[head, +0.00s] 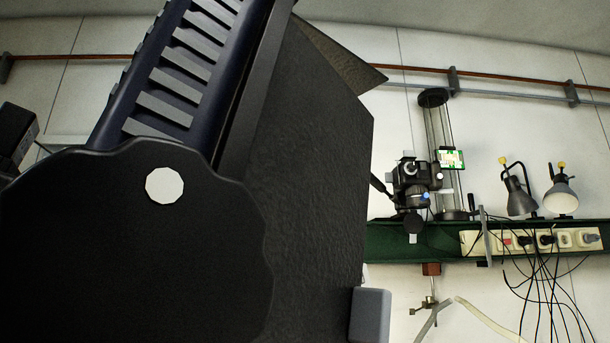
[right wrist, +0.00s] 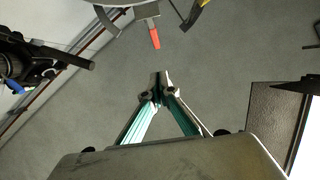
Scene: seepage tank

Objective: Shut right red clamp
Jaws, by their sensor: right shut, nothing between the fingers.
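A small red piece (right wrist: 154,38), possibly the red clamp, sticks out from a pale grey part at the top of the right wrist view. I cannot tell whether it is open or shut. My right gripper (right wrist: 161,82) is shut and empty, its fingertips together. In the picture its tips lie just below the red piece, with a gap of floor showing between. In the head view a small brownish-red block (head: 431,269) sits under the green bench edge, and I cannot tell if it is the same thing. My left gripper is in neither view.
A large dark ridged body fills the left of the head view and hides much. A black optical instrument (head: 411,185) on a column, two lamps (head: 562,195) and a power strip (head: 530,242) with hanging cables stand along the green bench (head: 385,243). Grey floor surrounds my right gripper.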

